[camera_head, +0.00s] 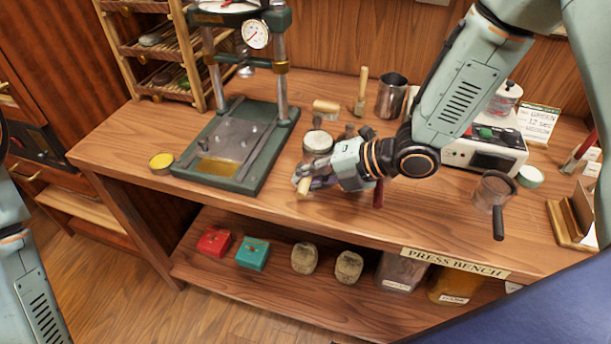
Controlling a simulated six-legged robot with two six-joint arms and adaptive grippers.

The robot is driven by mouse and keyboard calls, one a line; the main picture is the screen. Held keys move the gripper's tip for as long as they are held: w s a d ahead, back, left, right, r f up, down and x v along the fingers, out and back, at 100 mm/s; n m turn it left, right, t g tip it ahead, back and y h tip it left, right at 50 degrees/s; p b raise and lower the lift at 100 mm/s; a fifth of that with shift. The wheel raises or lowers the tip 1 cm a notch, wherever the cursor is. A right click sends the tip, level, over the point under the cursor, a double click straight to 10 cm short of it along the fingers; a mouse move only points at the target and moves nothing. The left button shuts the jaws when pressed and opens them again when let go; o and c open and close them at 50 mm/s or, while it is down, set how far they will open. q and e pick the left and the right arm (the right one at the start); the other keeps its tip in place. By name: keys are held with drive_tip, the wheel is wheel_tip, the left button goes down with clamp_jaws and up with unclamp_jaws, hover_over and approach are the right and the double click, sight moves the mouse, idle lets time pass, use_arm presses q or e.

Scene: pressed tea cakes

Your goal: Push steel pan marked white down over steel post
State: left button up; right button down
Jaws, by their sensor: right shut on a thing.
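Small upright metal pegs (243,143) stand on the press bed; I cannot tell which is the steel post. My left arm shows at the left edge, but its gripper is out of view.
The green-framed press (262,165) stands at left with a gauge (256,35). A steel cup (391,96), a white device (486,152) and a dark-handled cup (494,190) are on the bench. A yellow-topped tin (161,162) sits at the left. The bench front is fairly clear.

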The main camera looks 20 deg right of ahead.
drive_tip(key=shift+f+b, duration=0.7)
drive_tip(key=shift+f, duration=0.15)
idle(0.3)
drive_tip(key=c, duration=1.2)
unclamp_jaws()
drive_tip(key=shift+s+d+r, duration=0.2)
drive_tip(key=shift+d+r, duration=0.15)
drive_tip(key=shift+v, duration=3.3)
drive_tip(key=shift+s+f, duration=0.15)
